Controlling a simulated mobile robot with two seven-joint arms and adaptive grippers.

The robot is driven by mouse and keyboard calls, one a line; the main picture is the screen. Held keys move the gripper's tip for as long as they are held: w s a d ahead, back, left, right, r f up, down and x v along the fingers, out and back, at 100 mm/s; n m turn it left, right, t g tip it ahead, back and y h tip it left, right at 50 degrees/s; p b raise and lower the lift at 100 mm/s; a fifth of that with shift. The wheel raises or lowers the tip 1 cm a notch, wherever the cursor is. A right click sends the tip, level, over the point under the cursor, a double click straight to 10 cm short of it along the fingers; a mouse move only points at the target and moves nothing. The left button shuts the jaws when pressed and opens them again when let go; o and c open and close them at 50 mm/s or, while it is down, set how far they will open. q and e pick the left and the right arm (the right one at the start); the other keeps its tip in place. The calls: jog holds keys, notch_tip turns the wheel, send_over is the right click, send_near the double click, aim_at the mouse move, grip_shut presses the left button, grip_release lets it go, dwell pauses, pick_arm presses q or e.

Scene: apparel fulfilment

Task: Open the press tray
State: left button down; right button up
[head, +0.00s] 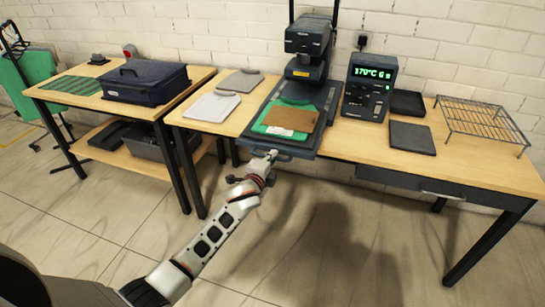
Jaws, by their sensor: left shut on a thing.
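The heat press (308,47) stands at the back of the wooden table. Its dark press tray (309,148) reaches out over the table's front edge, with a green garment (271,115) and a brown sheet (291,119) lying on it. My left gripper (268,157) is at the tray's front left and is shut on the tray's handle, though the fingers are small and partly hidden there. My right gripper is not in view.
A control box (370,87) reading 170°C stands right of the press. Dark pads (411,138) and a wire rack (482,121) lie further right. Grey boards (211,107) lie to the left. A navy case (145,82) sits on the left table. The floor in front is clear.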

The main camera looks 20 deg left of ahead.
pick_arm(q)
jog(key=c, duration=2.2)
grip_release()
jog(key=shift+o, duration=0.2)
jog(key=v, duration=1.2)
jog(key=s+f+n+g, duration=0.1)
jog(key=s+f+n, duration=0.3)
jog(key=s, duration=0.6)
jog(key=s+d+f+n+g+h, duration=0.1)
jog(key=s+f+n+g, duration=0.1)
jog(key=s+f+n, duration=0.3)
jog(key=s+d+f+n+g+h, duration=0.1)
jog(key=s+f+n, duration=0.4)
jog(key=s+f, duration=0.5)
jog(key=s, duration=0.4)
jog(key=shift+s+f+g, duration=0.35)
jog(key=shift+s+g, duration=0.05)
